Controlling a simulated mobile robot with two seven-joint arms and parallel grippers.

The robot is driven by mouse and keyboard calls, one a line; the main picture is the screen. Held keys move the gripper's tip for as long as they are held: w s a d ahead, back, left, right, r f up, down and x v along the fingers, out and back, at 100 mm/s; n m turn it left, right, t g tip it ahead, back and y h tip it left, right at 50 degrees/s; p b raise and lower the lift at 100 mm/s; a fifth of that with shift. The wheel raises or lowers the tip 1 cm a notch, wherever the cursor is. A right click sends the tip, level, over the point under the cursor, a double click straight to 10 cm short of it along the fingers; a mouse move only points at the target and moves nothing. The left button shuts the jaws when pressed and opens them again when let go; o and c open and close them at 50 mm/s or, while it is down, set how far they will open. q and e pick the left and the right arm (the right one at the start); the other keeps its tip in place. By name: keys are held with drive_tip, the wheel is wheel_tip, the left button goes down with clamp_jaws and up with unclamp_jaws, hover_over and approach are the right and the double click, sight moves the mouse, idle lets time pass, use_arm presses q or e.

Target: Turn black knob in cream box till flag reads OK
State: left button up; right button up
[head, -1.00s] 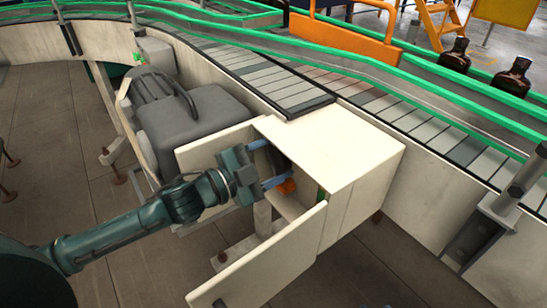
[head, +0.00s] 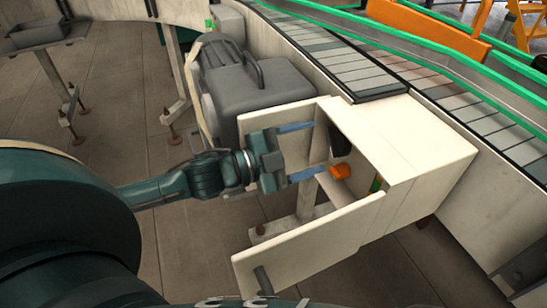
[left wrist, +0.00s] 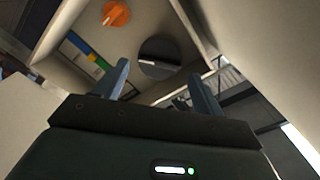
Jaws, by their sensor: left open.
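The cream box (head: 418,135) stands open below the conveyor, with its two door panels swung out. The black knob (head: 340,142) is inside, partly hidden in the head view. In the left wrist view the round black knob (left wrist: 160,57) shows a pale line across its face. My left gripper (head: 318,147) is open at the box's opening. In the left wrist view its fingers (left wrist: 158,72) are spread to either side of the black knob, with nothing between them; contact cannot be told. A blue, green, yellow and white strip (left wrist: 82,51) is beside the knobs. No OK is readable. My right gripper is out of view.
An orange knob (head: 340,171) sits near the lower finger; it also shows in the left wrist view (left wrist: 116,14). The near door panel (head: 312,238) and far door panel (head: 222,142) flank my gripper. A grey motor (head: 240,85) stands behind the far panel.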

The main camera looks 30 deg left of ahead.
use_arm(q)
drive_tip(key=v, duration=0.7)
drive_tip(key=shift+s, duration=0.1)
idle(0.5)
